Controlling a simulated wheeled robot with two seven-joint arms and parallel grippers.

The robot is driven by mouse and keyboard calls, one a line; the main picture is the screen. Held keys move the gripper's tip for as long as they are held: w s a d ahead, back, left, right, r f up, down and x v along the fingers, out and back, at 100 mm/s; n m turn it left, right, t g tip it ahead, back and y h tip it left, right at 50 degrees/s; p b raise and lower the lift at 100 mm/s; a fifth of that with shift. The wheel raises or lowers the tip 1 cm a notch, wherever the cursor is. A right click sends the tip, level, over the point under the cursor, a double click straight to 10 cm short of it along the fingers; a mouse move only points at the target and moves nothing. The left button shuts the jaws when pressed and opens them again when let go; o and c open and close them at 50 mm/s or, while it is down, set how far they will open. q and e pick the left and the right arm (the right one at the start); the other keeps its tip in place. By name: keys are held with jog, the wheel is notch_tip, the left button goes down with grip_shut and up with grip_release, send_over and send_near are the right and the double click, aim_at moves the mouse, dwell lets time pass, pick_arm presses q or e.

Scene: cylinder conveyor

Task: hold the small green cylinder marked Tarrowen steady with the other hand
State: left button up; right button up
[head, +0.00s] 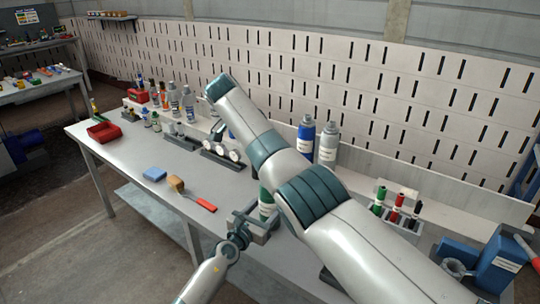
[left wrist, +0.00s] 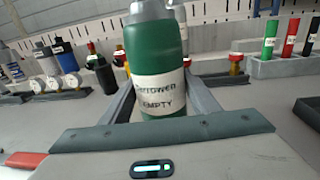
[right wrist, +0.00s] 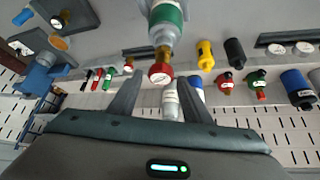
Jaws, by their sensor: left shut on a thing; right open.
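The small green cylinder (head: 266,203) is upright over the bench front. In the left wrist view the green cylinder (left wrist: 153,55) fills the space between the fingers; its white label ends in "EMPTY", with the name partly blurred. My left gripper (head: 256,224) is shut on it. In the right wrist view a green cylinder (right wrist: 167,12), apparently the same one, shows at the top with a brass valve and a red-rimmed gauge (right wrist: 160,74). My right gripper (right wrist: 159,88) is open, its fingers pointing toward the gauge end, with no visible grip. In the head view it is hidden behind my right arm.
Blue (head: 306,139) and grey (head: 328,143) cylinders stand at the back. A rack of green, red and black cylinders (head: 397,205) is at right. A blue block (head: 155,174), brown block (head: 176,184) and red-handled tool (head: 200,203) lie left of the left gripper.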

jog(key=shift+r, duration=0.45)
jog(key=n+t+y, duration=0.1)
jog(key=n, duration=0.2)
jog(key=shift+n+t, duration=0.3)
jog(key=shift+n+t+y, duration=0.4)
jog(key=shift+n+y, duration=0.4)
jog(key=shift+n, duration=0.4)
jog(key=shift+n, duration=0.3)
jog(key=shift+n+y, duration=0.6)
jog(key=shift+n, duration=0.3)
jog(key=n+y, duration=0.2)
jog(key=n, duration=0.1)
jog(key=shift+n+t, duration=0.3)
